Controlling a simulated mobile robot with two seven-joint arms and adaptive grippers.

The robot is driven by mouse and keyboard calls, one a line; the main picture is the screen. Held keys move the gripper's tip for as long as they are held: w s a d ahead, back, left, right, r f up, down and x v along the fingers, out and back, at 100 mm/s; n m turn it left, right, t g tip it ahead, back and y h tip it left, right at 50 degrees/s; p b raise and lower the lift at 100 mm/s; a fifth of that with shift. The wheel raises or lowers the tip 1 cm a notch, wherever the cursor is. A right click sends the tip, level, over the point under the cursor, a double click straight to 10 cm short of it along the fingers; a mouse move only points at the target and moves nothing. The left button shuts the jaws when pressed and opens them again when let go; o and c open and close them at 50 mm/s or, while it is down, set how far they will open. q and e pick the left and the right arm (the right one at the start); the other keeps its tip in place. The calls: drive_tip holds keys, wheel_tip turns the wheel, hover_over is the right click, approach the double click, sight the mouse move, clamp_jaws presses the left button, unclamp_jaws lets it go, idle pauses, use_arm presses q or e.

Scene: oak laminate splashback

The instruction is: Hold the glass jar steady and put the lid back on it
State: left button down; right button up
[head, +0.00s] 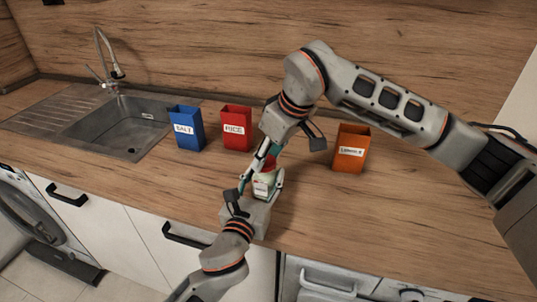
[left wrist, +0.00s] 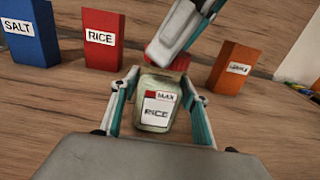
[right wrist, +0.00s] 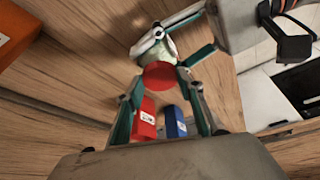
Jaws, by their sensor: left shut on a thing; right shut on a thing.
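The glass jar (head: 263,187) stands on the worktop, with pale contents and a label reading "RICE" and "MAX" in the left wrist view (left wrist: 157,120). My left gripper (left wrist: 158,95) is shut around the jar's sides. The red lid (right wrist: 159,76) is between the fingertips of my right gripper (right wrist: 160,82), which is shut on it. In the left wrist view the lid (left wrist: 182,63) is at the jar's mouth, partly hidden by a right finger. It looks shifted slightly right. I cannot tell whether it touches the rim.
A blue SALT container (head: 187,129), a red RICE container (head: 236,129) and an orange container (head: 350,149) stand behind the jar. The sink (head: 125,125) is at the left. The worktop is clear at the right front, and its front edge is close to the jar.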

drive_tip(key=shift+m, duration=0.3)
drive_tip(key=o, duration=0.9)
drive_tip(key=shift+c, duration=0.2)
drive_tip(key=shift+r, duration=0.1)
drive_tip(key=shift+r, duration=2.2)
drive_tip(key=shift+c, duration=0.3)
